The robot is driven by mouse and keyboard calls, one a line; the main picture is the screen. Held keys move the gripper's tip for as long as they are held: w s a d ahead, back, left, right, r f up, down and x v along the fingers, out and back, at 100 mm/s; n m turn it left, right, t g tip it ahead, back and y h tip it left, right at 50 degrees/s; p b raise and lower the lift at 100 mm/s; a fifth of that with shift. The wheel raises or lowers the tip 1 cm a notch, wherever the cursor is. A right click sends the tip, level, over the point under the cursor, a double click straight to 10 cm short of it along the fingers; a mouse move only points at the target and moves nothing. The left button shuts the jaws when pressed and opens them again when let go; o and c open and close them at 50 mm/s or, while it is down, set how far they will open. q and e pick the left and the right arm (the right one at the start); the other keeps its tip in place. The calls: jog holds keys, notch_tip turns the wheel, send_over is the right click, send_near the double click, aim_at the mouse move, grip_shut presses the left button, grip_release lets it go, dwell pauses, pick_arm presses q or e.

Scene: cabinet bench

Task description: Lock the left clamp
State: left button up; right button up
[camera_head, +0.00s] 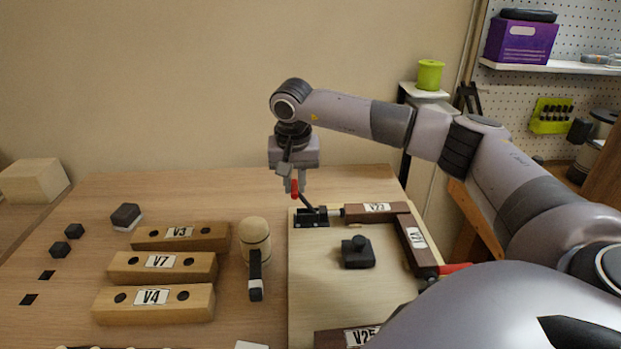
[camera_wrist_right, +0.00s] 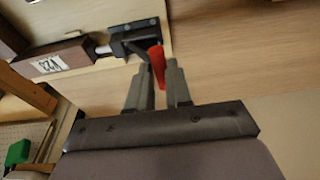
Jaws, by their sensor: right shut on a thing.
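The left clamp (camera_head: 311,217) is a black toggle clamp on the far left corner of the light wooden board (camera_head: 310,280); it also shows in the right wrist view (camera_wrist_right: 136,35). Its red handle (camera_head: 294,188) stands up, tilted. My right gripper (camera_head: 295,184) is above the clamp, its fingers shut on the red handle; the wrist view shows the handle (camera_wrist_right: 157,62) between the fingertips (camera_wrist_right: 160,75). The clamp's plunger points at the dark wooden bar V23 (camera_head: 352,211); I cannot tell whether they touch. My left gripper is not in view.
A second red clamp handle (camera_head: 455,268) is at the board's right side, partly behind my right arm. A black knobbed block (camera_head: 358,252) sits on the board. Left of it are a mallet (camera_head: 254,240) and wooden blocks V3 (camera_head: 180,237), V7 (camera_head: 160,267) and V4 (camera_head: 150,304).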

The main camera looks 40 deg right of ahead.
jog(key=shift+f, duration=0.15)
jog(key=shift+o, duration=0.2)
jog(key=shift+w+a+f, duration=0.3)
jog(key=shift+a+f, duration=0.1)
jog(key=shift+f, duration=0.2)
jog(key=shift+w+a+f+b, duration=0.35)
jog(key=shift+a+f+b, duration=0.05)
jog(key=shift+f, duration=0.25)
